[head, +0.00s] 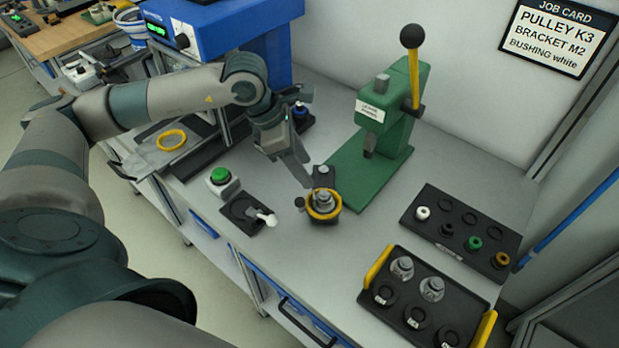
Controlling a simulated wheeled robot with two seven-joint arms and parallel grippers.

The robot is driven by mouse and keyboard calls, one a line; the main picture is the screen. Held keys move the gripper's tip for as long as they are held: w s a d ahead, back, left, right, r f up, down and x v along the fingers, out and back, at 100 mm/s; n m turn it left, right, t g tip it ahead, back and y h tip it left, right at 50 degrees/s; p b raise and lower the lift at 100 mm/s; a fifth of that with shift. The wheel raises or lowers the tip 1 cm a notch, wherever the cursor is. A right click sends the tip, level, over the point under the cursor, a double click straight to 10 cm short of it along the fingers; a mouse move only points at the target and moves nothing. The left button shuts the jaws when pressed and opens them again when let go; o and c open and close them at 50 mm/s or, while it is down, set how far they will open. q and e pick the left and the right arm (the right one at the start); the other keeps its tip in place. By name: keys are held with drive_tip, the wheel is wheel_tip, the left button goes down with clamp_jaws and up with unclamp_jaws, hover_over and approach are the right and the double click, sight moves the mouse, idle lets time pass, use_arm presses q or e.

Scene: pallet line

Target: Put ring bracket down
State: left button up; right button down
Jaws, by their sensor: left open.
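A silver bracket-like part (322,198) stands upright, with a yellow ring (325,213) around its lower part, on a small dark base on the bench. I cannot tell for sure whether this is the ring bracket. My left gripper (303,176) points down just behind and left of it, with its jaws open. The fingers are seen edge-on, and I cannot tell whether they touch the part. Another yellow ring (171,140) lies on a grey plate at left. My right gripper is out of view.
A green press (390,130) stands behind. A green button (219,175) and a dark pad with a white lever (262,216) are left. A bushing holder (456,222) and a yellow-handled tray (455,290) with silver parts are right. The front bench between is clear.

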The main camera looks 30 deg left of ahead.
use_arm(q)
drive_tip(key=shift+s+a+r, duration=0.1)
drive_tip(key=shift+r, duration=0.3)
idle(0.9)
